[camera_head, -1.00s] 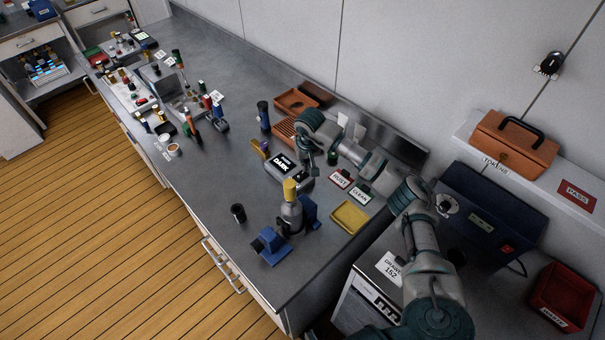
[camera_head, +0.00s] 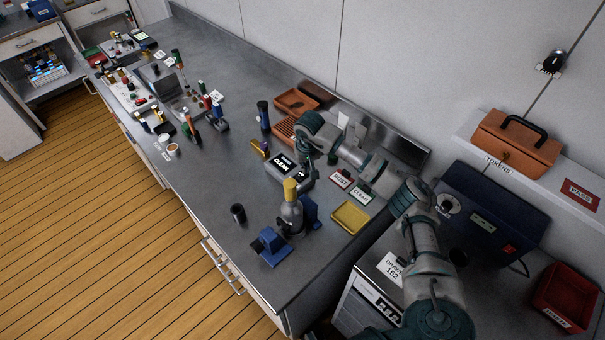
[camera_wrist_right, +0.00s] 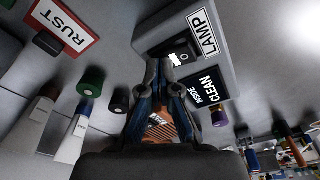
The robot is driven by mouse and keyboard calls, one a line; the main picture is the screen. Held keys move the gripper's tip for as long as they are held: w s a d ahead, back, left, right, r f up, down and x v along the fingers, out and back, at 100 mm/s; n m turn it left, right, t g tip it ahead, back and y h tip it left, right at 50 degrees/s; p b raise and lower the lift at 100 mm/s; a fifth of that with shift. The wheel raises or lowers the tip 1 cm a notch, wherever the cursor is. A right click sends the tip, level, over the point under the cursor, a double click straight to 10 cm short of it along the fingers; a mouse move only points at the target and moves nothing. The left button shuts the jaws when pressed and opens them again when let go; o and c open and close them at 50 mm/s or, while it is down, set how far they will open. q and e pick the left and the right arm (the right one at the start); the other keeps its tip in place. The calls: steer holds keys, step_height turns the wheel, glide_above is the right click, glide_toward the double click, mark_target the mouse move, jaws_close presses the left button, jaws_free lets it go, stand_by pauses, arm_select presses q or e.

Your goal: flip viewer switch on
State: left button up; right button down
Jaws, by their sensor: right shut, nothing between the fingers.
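The viewer is a grey box (camera_head: 292,176) on the bench, with a black display reading "INSIDE CLEAN" (camera_head: 283,163). In the right wrist view, its grey face (camera_wrist_right: 150,35) carries a "LAMP" label (camera_wrist_right: 208,32) beside a black rocker switch (camera_wrist_right: 182,52) with a white patch. The "CLEAN" display (camera_wrist_right: 206,92) also shows there. My right gripper (camera_head: 307,176) is at the viewer, partly hidden by its own arm. In the wrist view its fingertips (camera_wrist_right: 165,66) are shut and empty, close to the switch; contact cannot be told. My left gripper is out of view.
"RUST" (camera_head: 341,179) and "CLEAN" (camera_head: 361,194) cards lie right of the viewer, near a yellow tray (camera_head: 351,217). A dark blue cylinder (camera_head: 263,115) and orange trays (camera_head: 296,101) are behind.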

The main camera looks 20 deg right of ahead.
steer(key=shift+a+r+p, duration=0.2)
steer(key=shift+r+p, duration=0.1)
steer(key=shift+r, duration=0.25)
steer(key=shift+a+r+p, duration=0.2)
steer(key=shift+r+p, duration=0.05)
steer(key=shift+r, duration=0.25)
steer(key=shift+a+r+p, duration=0.1)
steer(key=shift+r+p, duration=0.3)
steer(key=shift+r, duration=0.35)
steer(key=r, duration=0.1)
steer(key=r+p, duration=0.2)
steer(key=shift+d+r, duration=0.25)
steer(key=shift+d, duration=0.05)
steer(key=shift+a, duration=0.2)
